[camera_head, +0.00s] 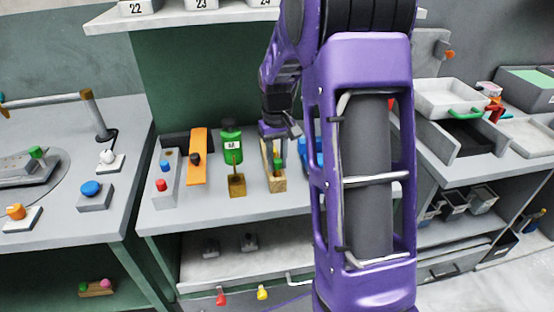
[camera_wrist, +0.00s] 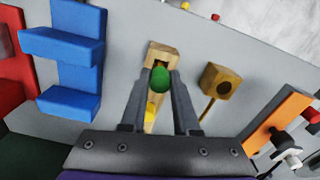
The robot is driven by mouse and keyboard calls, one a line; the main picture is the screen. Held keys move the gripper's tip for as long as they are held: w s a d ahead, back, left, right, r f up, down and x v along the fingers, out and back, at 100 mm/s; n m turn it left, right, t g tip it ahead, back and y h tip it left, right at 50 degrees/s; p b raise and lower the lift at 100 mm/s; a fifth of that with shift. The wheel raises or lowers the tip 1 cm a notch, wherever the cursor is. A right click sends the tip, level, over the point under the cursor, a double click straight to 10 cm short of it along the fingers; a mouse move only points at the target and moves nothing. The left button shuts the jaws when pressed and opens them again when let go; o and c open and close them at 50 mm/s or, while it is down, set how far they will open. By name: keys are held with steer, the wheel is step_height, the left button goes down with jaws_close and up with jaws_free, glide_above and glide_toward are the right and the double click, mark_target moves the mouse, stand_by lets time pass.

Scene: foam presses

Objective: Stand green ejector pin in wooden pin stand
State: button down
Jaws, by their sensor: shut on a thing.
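The green ejector pin (camera_wrist: 160,79) is between the fingertips of my gripper (camera_wrist: 159,84) in the wrist view, with its round green end toward the camera. In the head view the pin shows as a small green spot (camera_head: 278,162) below my gripper (camera_head: 274,146). My gripper is shut on it. The long wooden pin stand (camera_wrist: 163,50) lies directly below, with a dark opening beside the pin; it also shows in the head view (camera_head: 277,184). A yellow part (camera_wrist: 150,118) shows between the fingers. Whether the pin's lower end is inside the stand is hidden.
A wooden block with a hole and a thin stick (camera_head: 237,187) stands close left of the stand. A green bottle (camera_head: 231,143), an orange plate (camera_head: 197,155) and a grey button box (camera_head: 165,181) are farther left. A blue holder (camera_wrist: 75,60) stands on the other side. The bench front is clear.

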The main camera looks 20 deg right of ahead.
mark_target(277, 160)
steer(key=shift+f+b, duration=0.5)
steer(key=shift+f, duration=0.45)
steer(key=c, duration=0.6)
jaws_free()
steer(key=shift+r, duration=0.1)
step_height(277, 160, up, 17)
steer(key=shift+r+p, duration=0.1)
steer(key=shift+p, duration=1.15)
